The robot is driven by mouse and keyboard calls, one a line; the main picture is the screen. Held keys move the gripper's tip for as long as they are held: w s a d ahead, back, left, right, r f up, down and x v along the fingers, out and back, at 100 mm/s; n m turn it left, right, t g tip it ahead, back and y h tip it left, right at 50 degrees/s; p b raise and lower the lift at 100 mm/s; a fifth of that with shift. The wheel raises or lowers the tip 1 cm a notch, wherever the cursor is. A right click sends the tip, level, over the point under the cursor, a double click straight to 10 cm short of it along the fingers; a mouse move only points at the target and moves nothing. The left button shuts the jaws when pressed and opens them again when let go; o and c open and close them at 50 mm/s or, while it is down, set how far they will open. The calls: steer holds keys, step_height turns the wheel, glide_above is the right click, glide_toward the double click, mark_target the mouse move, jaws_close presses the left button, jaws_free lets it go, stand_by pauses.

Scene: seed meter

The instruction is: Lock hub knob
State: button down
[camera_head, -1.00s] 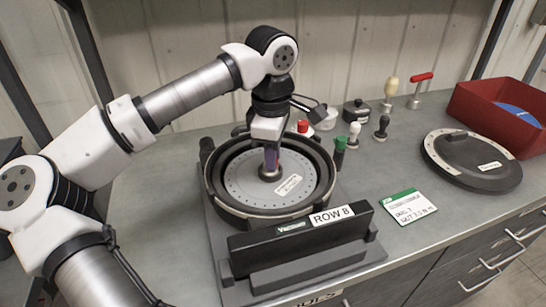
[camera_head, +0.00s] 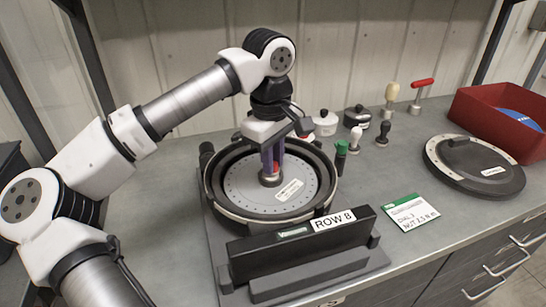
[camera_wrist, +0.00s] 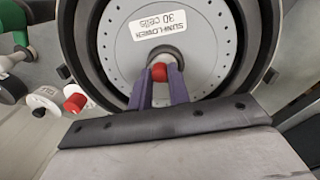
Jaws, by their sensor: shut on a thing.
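The seed plate (camera_head: 240,185) lies flat in the round black meter housing (camera_head: 217,207); its label reads "SUNFLOWER 30 cells" in the wrist view (camera_wrist: 115,55). My gripper (camera_head: 271,172) points down over the hub at the plate's centre. In the wrist view its two purple fingers (camera_wrist: 160,80) are shut on the red hub knob (camera_wrist: 159,72), one on each side. The knob shows only as a small red patch in the head view (camera_head: 277,168). The fingers hide much of the hub, so I cannot tell the knob's lock position.
A black block marked "ROW 8" (camera_head: 300,240) stands in front of the housing. Behind it are small knobbed tools, including a green-topped one (camera_head: 341,148). A black lid (camera_head: 475,165), a card (camera_head: 411,211) and a red bin (camera_head: 500,110) are at right.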

steer(key=c, duration=1.3)
jaws_free()
steer(key=r, duration=1.3)
steer(key=shift+s+a+r, duration=0.25)
steer(key=shift+s+r, duration=0.05)
steer(key=shift+r, duration=0.1)
